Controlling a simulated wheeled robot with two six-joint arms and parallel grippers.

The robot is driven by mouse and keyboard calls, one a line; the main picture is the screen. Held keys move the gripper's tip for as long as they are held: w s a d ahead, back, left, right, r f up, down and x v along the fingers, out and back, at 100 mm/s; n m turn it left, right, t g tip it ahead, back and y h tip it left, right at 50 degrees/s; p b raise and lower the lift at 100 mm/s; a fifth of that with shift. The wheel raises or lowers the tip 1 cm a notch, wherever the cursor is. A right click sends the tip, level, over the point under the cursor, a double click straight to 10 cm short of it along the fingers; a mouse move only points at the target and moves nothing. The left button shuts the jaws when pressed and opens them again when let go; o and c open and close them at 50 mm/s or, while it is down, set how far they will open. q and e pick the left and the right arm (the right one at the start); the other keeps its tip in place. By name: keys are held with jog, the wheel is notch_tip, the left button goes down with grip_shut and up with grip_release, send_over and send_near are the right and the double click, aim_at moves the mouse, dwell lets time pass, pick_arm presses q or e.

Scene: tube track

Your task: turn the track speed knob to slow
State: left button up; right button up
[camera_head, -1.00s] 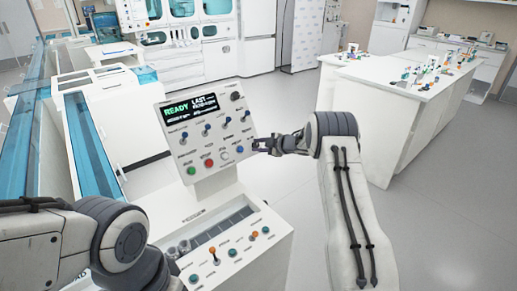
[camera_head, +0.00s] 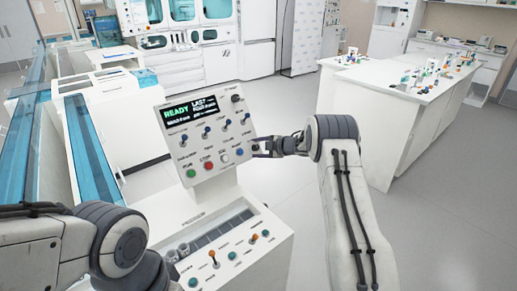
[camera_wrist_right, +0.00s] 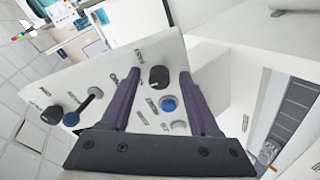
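The white tilted control panel (camera_head: 207,133) carries a display, several small toggles, coloured buttons and dark knobs. A black knob (camera_head: 236,98) sits at its upper right. My right gripper (camera_head: 257,149) is at the panel's right edge, fingers pointing left. In the right wrist view, its two purple fingers (camera_wrist_right: 157,80) are spread, with a black knob (camera_wrist_right: 159,78) between their tips and visible gaps on both sides. A blue button (camera_wrist_right: 168,104) lies just below that knob. My left gripper is out of the picture.
A lower white console (camera_head: 240,250) with toggles and coloured buttons stands below the panel. Blue-covered track (camera_head: 28,130) runs along the left. A white bench (camera_head: 395,85) with small items stands at the back right. The floor between is clear.

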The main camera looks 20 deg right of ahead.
jog(key=shift+s+d+r, duration=0.25)
jog(key=shift+s+d, duration=0.05)
jog(key=shift+s, duration=0.1)
jog(key=b+v, duration=0.1)
jog(key=v, duration=0.8)
jog(key=shift+s+b, duration=0.2)
jog(key=shift+b, duration=0.2)
jog(key=shift+r, duration=0.1)
